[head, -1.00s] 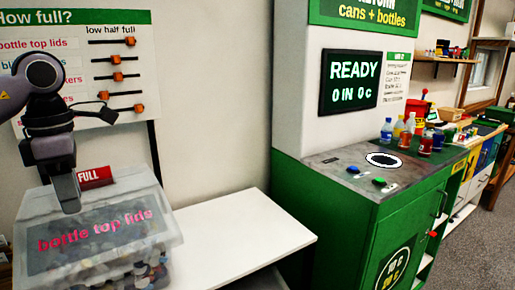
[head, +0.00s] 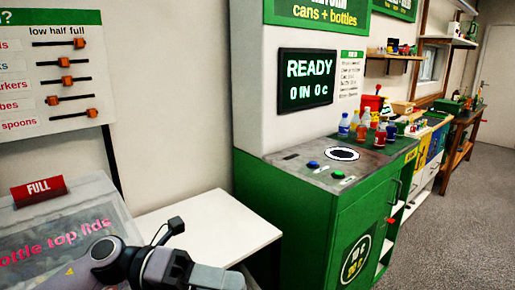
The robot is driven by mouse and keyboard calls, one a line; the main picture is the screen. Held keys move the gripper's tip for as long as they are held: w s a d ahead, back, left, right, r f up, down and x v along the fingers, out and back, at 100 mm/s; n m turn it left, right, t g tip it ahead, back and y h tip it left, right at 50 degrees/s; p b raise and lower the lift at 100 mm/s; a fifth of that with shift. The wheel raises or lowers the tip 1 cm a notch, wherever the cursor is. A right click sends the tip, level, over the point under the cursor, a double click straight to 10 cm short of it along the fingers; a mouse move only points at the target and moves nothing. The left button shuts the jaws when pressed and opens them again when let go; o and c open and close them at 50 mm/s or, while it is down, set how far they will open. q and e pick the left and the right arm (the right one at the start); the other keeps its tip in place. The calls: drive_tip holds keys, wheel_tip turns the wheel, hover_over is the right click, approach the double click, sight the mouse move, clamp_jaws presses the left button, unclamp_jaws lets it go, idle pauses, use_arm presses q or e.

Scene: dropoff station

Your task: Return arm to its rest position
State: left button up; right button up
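My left arm comes in at the bottom left of the head view, low in front of the lids bin and the white table. Its dark grey gripper (head: 218,279) lies near the bottom edge and points right. Its fingertips are not clear, so I cannot tell whether it is open or shut. I see nothing held in it. My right gripper is not in view. The clear bin (head: 80,192) labelled "bottle top lids" stands at the left with a red FULL sign (head: 37,190) at its back.
A white table (head: 215,222) is bare beside the bin. The green return machine (head: 290,215) stands right of it, its screen (head: 307,80) reading READY, 0 IN 0 c. Several bottles and cans (head: 362,130) stand on its top. A slider board (head: 55,70) hangs on the wall. Grey floor is open at right.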

use_arm(q)
drive_tip(key=w+a+f+n+t+y, duration=0.1)
drive_tip(key=a+f+n+t+y, duration=0.2)
drive_tip(key=f+n+t, duration=0.5)
drive_tip(key=w+a+f+n+t+y, duration=0.1)
drive_tip(key=a+f+n+t+y, duration=0.3)
drive_tip(key=n, duration=0.9)
drive_tip(key=w+a+f+n+t+y, duration=0.1)
drive_tip(key=f+n+t, duration=0.3)
drive_tip(key=n+t, duration=0.5)
drive_tip(key=s+a+f+n+g+y, duration=0.3)
drive_tip(key=s+f+n+g, duration=0.1)
drive_tip(key=s+f, duration=0.3)
drive_tip(key=s+a+f+n+g+y, duration=0.3)
drive_tip(key=s+f+n, duration=0.3)
drive_tip(key=f, duration=0.4)
drive_tip(key=shift+s+a+f+g+y, duration=0.2)
drive_tip(key=shift+s+a+g+y, duration=0.25)
drive_tip(key=shift+s+a, duration=0.3)
